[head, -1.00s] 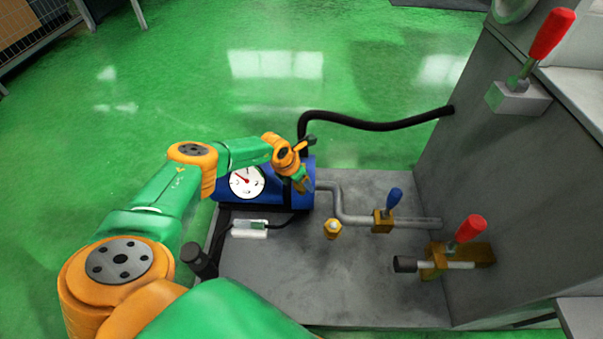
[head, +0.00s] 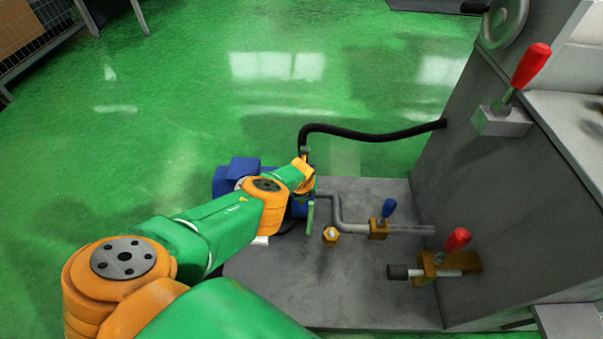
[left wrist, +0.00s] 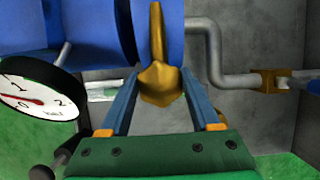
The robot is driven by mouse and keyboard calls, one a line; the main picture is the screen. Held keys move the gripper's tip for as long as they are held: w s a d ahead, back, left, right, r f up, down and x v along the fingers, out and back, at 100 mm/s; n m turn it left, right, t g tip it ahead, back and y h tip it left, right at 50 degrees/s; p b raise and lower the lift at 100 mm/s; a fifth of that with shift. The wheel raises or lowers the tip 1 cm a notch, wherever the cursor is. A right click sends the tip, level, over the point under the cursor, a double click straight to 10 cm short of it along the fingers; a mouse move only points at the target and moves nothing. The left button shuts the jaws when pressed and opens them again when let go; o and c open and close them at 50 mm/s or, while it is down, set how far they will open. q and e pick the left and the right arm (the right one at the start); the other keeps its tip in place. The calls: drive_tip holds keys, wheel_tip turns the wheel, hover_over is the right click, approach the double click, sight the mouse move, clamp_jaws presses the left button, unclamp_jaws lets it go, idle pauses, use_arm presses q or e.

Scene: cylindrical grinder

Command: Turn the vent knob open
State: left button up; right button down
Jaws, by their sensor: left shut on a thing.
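A brass-yellow knob (left wrist: 161,84), which looks like the vent knob, sits at the blue pump body (left wrist: 88,35) in the left wrist view. My left gripper (left wrist: 160,74) has one finger on each side of it and is shut on it. In the head view my left gripper (head: 309,197) is at the right end of the blue pump (head: 243,172); my arm hides the knob there. A white pressure gauge (left wrist: 38,92) with a red needle is left of the gripper in the left wrist view. My right gripper is not in view.
A grey pipe (head: 345,218) runs right from the pump past a blue-handled valve (head: 380,227). A brass fitting (head: 331,236) and a red-handled valve (head: 440,265) stand on the grey plate (head: 290,290). A black hose (head: 375,130) arches behind to the grey machine wall (head: 480,190).

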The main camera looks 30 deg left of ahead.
use_arm(q)
drive_tip(key=shift+w+f+n, duration=0.1)
drive_tip(key=shift+n, duration=0.4)
drive_tip(key=n+g+y+b, duration=0.1)
drive_tip(key=n+b, duration=0.1)
drive_tip(key=n, duration=0.1)
drive_tip(key=shift+n+b, duration=0.6)
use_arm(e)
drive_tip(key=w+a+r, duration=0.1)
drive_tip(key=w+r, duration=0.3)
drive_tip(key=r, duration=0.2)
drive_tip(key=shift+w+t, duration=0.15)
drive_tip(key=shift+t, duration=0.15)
use_arm(q)
drive_tip(key=shift+y, duration=0.3)
drive_tip(key=o, duration=1.4)
drive_tip(key=shift+r, duration=0.2)
